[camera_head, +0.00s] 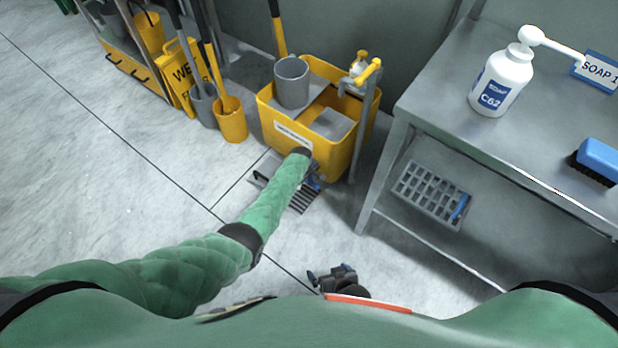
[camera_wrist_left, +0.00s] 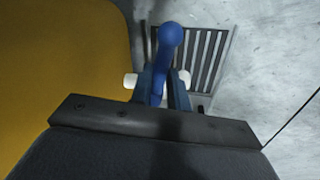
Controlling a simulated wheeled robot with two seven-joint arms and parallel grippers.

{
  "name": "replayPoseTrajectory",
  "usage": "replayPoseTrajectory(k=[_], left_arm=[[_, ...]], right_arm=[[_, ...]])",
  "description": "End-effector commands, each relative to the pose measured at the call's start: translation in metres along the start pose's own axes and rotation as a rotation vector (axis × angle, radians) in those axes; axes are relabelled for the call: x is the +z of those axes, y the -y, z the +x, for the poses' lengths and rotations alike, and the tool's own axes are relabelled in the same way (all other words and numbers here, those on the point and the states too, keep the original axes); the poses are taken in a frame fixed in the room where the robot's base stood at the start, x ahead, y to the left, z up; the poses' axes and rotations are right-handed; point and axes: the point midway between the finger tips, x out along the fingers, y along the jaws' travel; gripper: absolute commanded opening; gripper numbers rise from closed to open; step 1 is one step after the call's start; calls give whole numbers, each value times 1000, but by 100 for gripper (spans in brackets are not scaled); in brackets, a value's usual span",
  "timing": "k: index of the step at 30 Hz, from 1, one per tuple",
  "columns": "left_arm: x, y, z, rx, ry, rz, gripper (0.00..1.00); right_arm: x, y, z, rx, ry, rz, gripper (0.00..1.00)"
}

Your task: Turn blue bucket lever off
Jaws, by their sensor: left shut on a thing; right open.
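The blue lever (camera_wrist_left: 171,38) has a rounded knob and stands beside the yellow bucket (camera_head: 342,158) in the left wrist view. My left gripper (camera_wrist_left: 160,84) is shut on the lever, with a finger on each side of its stem. In the head view my left gripper (camera_head: 314,180) is low at the bucket's front, over the floor grate, and my forearm partly hides it. The lever's lower end is hidden by the gripper. My right gripper (camera_head: 332,276) is open and empty near the bottom centre, away from the bucket.
A floor grate (camera_head: 303,200) lies below the left gripper. A grey table (camera_head: 436,105) with a C62 bottle (camera_head: 497,90) and a blue brush (camera_head: 600,158) stands at right. Its lower shelf holds a grey rack (camera_head: 432,192). Mop buckets (camera_head: 231,125) stand at left. Open floor lies at left.

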Motion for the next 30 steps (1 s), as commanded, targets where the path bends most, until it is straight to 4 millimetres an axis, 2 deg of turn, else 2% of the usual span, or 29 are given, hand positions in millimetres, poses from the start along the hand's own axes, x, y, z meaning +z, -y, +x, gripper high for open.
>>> replayPoseTrajectory(k=[7,12,29,30], left_arm=[[-2,-5,0,1,-27,-140,0],[-2,-7,0,1,-39,-197,0],[-3,-8,1,2,-47,-230,0],[-3,-8,1,2,-47,-230,19]], right_arm=[[-6,10,-3,-9,-3,9,100],[-6,11,-4,-9,-2,8,100],[-5,6,-4,-4,1,6,100],[-5,6,-4,-4,1,6,100]])
